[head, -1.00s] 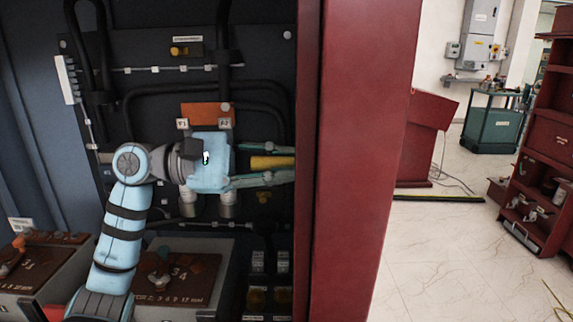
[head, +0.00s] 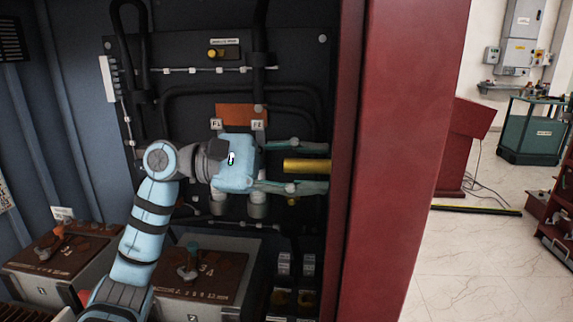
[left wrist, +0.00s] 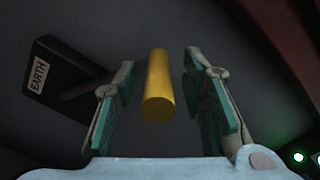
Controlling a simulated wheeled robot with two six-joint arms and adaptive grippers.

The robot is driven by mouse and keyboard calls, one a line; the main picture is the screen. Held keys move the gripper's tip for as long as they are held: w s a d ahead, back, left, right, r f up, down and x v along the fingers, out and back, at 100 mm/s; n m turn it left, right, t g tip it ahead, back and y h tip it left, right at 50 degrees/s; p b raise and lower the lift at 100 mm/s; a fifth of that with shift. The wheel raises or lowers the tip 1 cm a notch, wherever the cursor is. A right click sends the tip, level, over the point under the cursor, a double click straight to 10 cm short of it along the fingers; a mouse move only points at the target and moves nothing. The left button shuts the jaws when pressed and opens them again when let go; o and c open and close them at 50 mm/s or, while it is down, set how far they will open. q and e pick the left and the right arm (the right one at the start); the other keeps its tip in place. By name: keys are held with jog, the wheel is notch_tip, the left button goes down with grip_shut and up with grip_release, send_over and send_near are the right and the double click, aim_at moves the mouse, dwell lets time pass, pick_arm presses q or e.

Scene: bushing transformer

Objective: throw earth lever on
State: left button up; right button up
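The earth lever shows as a yellow bar (head: 306,166) inside the cabinet, near its right side. In the left wrist view the yellow bar (left wrist: 158,85) lies between the two fingers, with a gap on both sides. A dark block with an "EARTH" label (left wrist: 39,75) is at the left there. My left gripper (head: 309,166) is open, its fingers above and below the bar in the head view, not touching it as far as I can see. The lever's mount is partly hidden. My right gripper is in neither view.
The red cabinet post (head: 395,150) stands close to the right of the fingers. Boxes with levers (head: 195,280) sit below my left arm. An orange plate (head: 238,114) and black cables are on the back panel.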

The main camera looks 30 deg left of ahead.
pick_arm(q)
jog(key=v, duration=1)
jog(key=shift+a, duration=0.3)
jog(key=shift+s, duration=0.15)
